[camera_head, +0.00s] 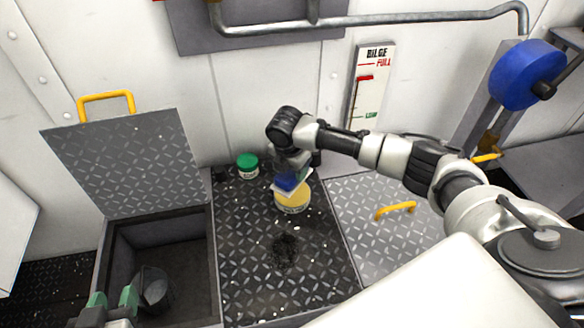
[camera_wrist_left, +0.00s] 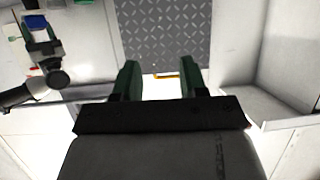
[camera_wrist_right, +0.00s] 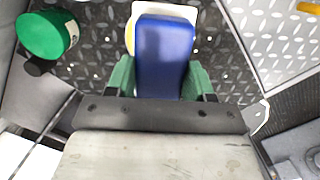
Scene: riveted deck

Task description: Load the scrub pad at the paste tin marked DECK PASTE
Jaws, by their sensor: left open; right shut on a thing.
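The scrub pad has a blue grip block (camera_head: 287,183) with a white pad under it. My right gripper (camera_head: 291,170) is shut on the blue block; in the right wrist view the block (camera_wrist_right: 164,55) sits between the green fingers. The pad is tilted over an open tin of yellow paste (camera_head: 297,198), covering part of it. I cannot tell whether the pad touches the paste. The tin's label is too small to read; its yellow edge shows beside the pad in the right wrist view (camera_wrist_right: 129,32). My left gripper (camera_head: 113,299) is open and empty above the hatch.
A green-lidded tin (camera_head: 247,163) stands behind, left of the paste tin. A dark stain (camera_head: 285,250) and white specks mark the deck plate. An open hatch holds a dark bucket (camera_head: 154,289); its raised lid (camera_head: 125,160) stands at left. A yellow handle (camera_head: 395,209) is at right.

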